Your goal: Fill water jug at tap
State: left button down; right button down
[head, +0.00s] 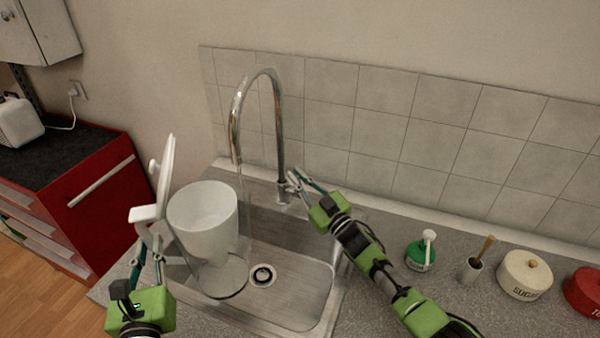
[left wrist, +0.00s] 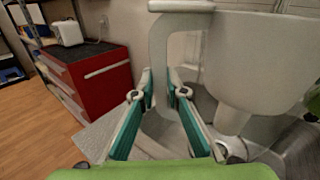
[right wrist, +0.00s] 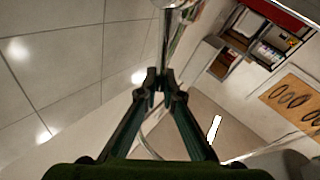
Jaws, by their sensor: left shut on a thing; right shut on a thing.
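My left gripper (head: 147,250) is shut on the jug's handle, which shows between the fingers in the left wrist view (left wrist: 160,75). The chrome tap (head: 279,125) arches over the jug. A faint streak below the spout looks like water, but I cannot tell the level inside the jug. My right gripper (head: 298,186) is shut on the tap at its lever, near the base; the fingertips (right wrist: 160,82) hide the lever.
The steel sink (head: 300,290) has a round drain right of the jug. A green soap dispenser (head: 420,252), a brush holder (head: 470,271), a sugar canister (head: 524,276) and a red canister (head: 585,291) stand right on the counter. A red cabinet (head: 100,195) stands left.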

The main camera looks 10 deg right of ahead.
jog(key=shift+s+a+f+n+t+y, duration=0.15)
jog(key=shift+s+a+f+n+y, duration=0.1)
jog(key=shift+s+n+y, duration=0.25)
jog(key=shift+s+a+f+n+t+y, duration=0.2)
jog(key=shift+n+y, duration=0.1)
jog(key=shift+n, duration=0.4)
jog(key=c, duration=2.2)
grip_release()
jog(key=shift+r, duration=0.1)
notch_tip(320, 180, up, 10)
jog(key=shift+f, duration=0.15)
